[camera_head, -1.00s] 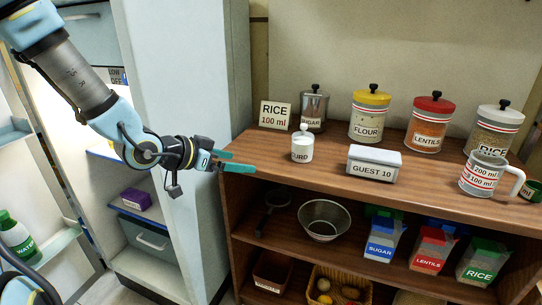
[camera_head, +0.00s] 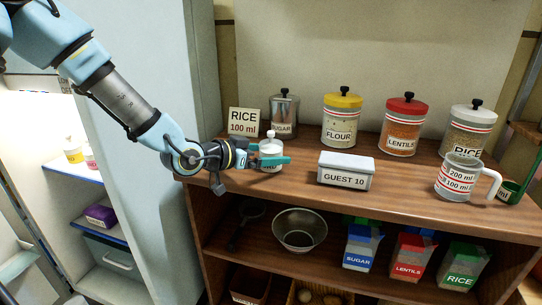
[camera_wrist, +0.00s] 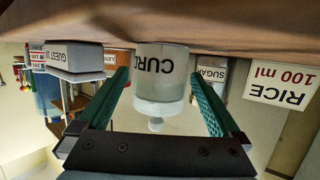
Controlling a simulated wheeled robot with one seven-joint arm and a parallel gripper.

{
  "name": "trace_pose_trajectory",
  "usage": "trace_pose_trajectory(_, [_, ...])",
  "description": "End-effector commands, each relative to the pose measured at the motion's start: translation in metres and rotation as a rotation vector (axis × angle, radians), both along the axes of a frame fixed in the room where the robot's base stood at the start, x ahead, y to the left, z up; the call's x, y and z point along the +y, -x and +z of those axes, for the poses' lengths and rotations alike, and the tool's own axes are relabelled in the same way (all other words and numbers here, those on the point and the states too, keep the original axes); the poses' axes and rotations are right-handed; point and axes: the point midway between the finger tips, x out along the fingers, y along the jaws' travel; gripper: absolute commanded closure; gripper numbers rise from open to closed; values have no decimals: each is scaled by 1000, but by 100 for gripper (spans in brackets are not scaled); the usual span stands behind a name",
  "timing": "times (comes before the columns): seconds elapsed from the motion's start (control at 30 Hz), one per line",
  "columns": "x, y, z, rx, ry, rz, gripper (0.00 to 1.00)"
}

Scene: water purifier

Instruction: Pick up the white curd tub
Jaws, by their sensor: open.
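The white curd tub (camera_head: 271,150) has a knobbed lid and stands upright on the wooden shelf top. My gripper (camera_head: 273,162) is open at the tub, coming from the left, with its teal fingers partly covering the tub's label. In the wrist view, which is upside down, the tub (camera_wrist: 161,75) lies between the two open fingers of my gripper (camera_wrist: 163,90). There is a visible gap on each side, so the fingers appear not to touch it.
A grey "GUEST 10" box (camera_head: 346,170) is to the right of the tub. A "RICE 100 ml" card (camera_head: 243,122) and a sugar jar (camera_head: 284,115) are behind it. Flour (camera_head: 342,120), lentils (camera_head: 403,128) and rice (camera_head: 465,132) jars line the back. A measuring cup (camera_head: 457,178) stands at right.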

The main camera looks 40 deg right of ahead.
Motion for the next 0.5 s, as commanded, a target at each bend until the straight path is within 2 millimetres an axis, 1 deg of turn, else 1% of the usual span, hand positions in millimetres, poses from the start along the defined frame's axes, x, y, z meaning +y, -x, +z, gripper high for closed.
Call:
trace_pose_trajectory(0.1, [-7,1,-2,-2,-1,-2,0])
trace_pose_trajectory(0.3, [-7,0,-3,-1,-2,0,0])
trace_pose_trajectory(0.37, [-7,0,-3,-1,-2,0,6])
trace_pose_trajectory(0.5, [-7,0,-3,-1,-2,0,21])
